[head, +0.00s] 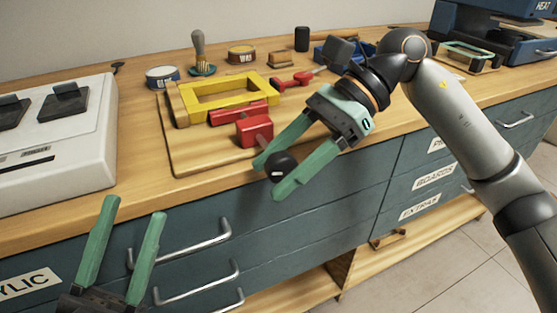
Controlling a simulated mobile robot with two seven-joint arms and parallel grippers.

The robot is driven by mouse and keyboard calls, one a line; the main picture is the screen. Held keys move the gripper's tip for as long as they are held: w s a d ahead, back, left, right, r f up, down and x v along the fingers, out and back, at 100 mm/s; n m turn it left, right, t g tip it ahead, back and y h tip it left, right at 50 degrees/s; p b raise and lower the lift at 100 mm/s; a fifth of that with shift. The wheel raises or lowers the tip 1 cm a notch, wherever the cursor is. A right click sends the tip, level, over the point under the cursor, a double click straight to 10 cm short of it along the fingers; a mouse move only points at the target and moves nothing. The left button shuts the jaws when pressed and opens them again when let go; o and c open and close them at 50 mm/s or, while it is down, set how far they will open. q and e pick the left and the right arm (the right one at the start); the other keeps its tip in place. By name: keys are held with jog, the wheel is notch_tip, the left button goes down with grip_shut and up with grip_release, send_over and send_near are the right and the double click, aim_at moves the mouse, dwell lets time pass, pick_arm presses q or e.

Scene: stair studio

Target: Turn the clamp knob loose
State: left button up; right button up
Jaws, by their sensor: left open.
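The clamp knob (284,165) is a black round knob at the front of the red clamp block (254,129), jutting past the table's front edge. The red clamp sits by a yellow frame (213,97) on a wooden board. My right gripper (275,178) has its green fingers on either side of the knob, which fills the gap between the fingertips; it looks shut on it. My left gripper (132,207) is open and empty, low in front of the drawers at the left, well apart from the clamp.
A white machine (60,150) stands at the left of the worktop (140,184). Drawer handles (185,244) stick out below the edge. A blue press (490,40) stands at the far right.

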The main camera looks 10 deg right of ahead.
pick_arm(q)
jog(key=shift+f, duration=0.1)
pick_arm(e)
jog(key=shift+o, duration=0.2)
jog(key=shift+w+d+r, duration=0.25)
jog(key=shift+d+r, duration=0.1)
jog(key=shift+r, duration=0.05)
pick_arm(q)
notch_tip(320, 180, up, 3)
jog(key=p, duration=0.3)
jog(key=shift+a+r+m, duration=0.15)
jog(key=shift+r+m, duration=0.05)
jog(key=shift+m, duration=0.1)
pick_arm(e)
jog(key=v, duration=1.1)
jog(key=shift+d, duration=0.3)
